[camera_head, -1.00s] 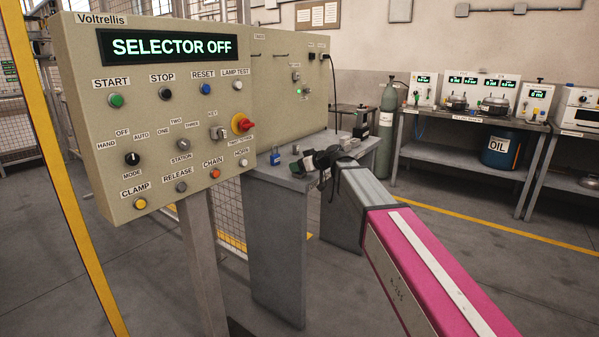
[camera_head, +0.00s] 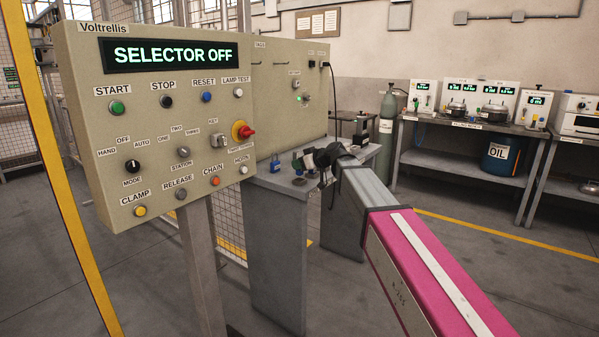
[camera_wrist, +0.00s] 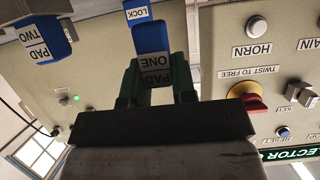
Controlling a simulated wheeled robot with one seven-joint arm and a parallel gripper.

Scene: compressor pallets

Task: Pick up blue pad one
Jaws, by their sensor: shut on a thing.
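Blue pad one (camera_wrist: 153,66) is in the middle of the wrist view, its white label reading PAD ONE upside down. My gripper (camera_wrist: 157,82) is shut on it, with one dark green finger on each side. Blue pad two (camera_wrist: 46,38) is apart from it, at the upper left of the wrist view. In the head view my gripper (camera_head: 306,163) is over the grey bench, beside a small blue pad (camera_head: 276,163). I cannot read that pad's label from there.
The cream control panel (camera_head: 150,110) stands close at the left, its display reading SELECTOR OFF. A red knob (camera_wrist: 252,100) and the horn button (camera_wrist: 257,24) show at the right of the wrist view. The grey bench (camera_head: 275,235) is below my gripper.

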